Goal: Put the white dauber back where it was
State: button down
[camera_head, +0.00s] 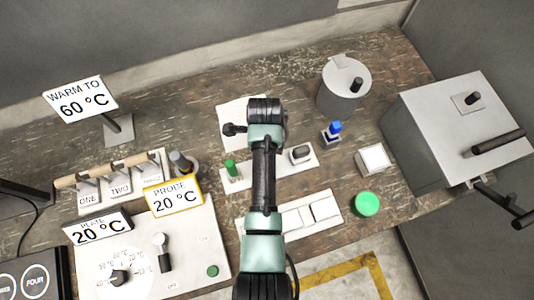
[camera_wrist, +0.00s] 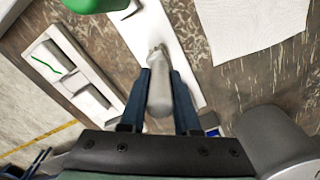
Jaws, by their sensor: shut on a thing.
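My gripper (camera_wrist: 160,82) is shut on a pale grey-white dauber (camera_wrist: 160,95) in the wrist view. Its dark blue fingers press on both sides. The dauber appears over the white holder strip (camera_wrist: 178,35); I cannot tell whether it touches it. In the head view my arm hides the gripper's fingers and the held dauber. The holder strip (camera_head: 267,171) lies on the bench beneath my arm. A green dauber (camera_head: 230,168) stands at its left end, and a dark-topped piece (camera_head: 300,152) is at its right part. A blue dauber (camera_head: 334,128) stands farther right.
A grey pot (camera_head: 340,88) stands behind the blue dauber. A white block (camera_head: 373,159) and a green disc (camera_head: 366,203) are to the right. A slotted white tray (camera_head: 307,217) lies in front of the strip. A large grey box (camera_head: 435,115) bounds the right.

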jog(key=c, duration=0.6)
grip_release()
jog(key=shift+f, duration=0.1)
jog(key=shift+c, duration=0.2)
notch_tip(320, 180, up, 12)
jog(key=shift+a+r, duration=0.1)
jog(key=shift+r, duration=0.1)
